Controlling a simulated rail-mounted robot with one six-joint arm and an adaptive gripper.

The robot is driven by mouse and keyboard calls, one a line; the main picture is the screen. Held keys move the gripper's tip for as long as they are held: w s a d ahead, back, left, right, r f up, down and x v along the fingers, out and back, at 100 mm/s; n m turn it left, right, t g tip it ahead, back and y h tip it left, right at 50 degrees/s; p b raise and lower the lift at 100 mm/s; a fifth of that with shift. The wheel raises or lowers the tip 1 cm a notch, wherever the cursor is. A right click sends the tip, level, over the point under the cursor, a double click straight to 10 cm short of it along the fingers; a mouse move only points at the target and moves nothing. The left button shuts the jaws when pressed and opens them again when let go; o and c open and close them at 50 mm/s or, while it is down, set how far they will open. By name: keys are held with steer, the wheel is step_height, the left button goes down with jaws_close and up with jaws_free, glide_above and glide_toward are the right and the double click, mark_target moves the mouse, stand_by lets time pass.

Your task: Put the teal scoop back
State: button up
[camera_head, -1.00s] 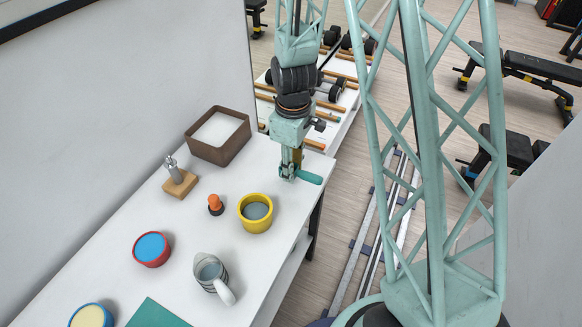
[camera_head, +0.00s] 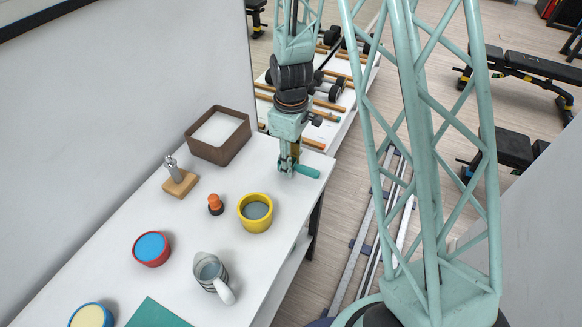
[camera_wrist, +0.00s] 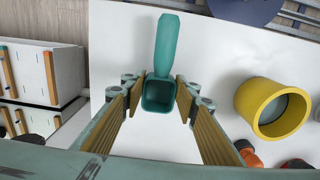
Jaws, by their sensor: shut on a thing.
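The teal scoop (camera_head: 307,171) is held by my gripper (camera_head: 288,165) over the far right end of the white table. Its handle points right in the head view. In the wrist view the scoop (camera_wrist: 167,55) has its square, hollow bowl between the fingers of my gripper (camera_wrist: 158,92), with the handle pointing to the top of the picture. The fingers are shut on the bowl. Whether the scoop touches the table is hard to tell.
On the white table (camera_head: 120,265) stand a brown square box (camera_head: 222,153), a wooden block with a metal piece (camera_head: 180,185), an orange-topped knob (camera_head: 215,204), a yellow pot (camera_head: 256,224), a red pot (camera_head: 151,262), a blue-rimmed pot (camera_head: 91,317), a pitcher (camera_head: 212,276) and a teal mat (camera_head: 157,315).

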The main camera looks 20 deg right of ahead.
steer(key=shift+f, duration=1)
steer(key=shift+f+b, duration=0.15)
steer(key=shift+b, duration=0.15)
steer(key=o, duration=0.8)
steer(key=shift+o, duration=0.2)
step_height(320, 180, up, 14)
steer(key=p, duration=0.1)
steer(key=shift+f+p, duration=0.15)
steer(key=shift+p, duration=0.25)
steer(key=shift+s+a, duration=0.1)
stand_by(0.3)
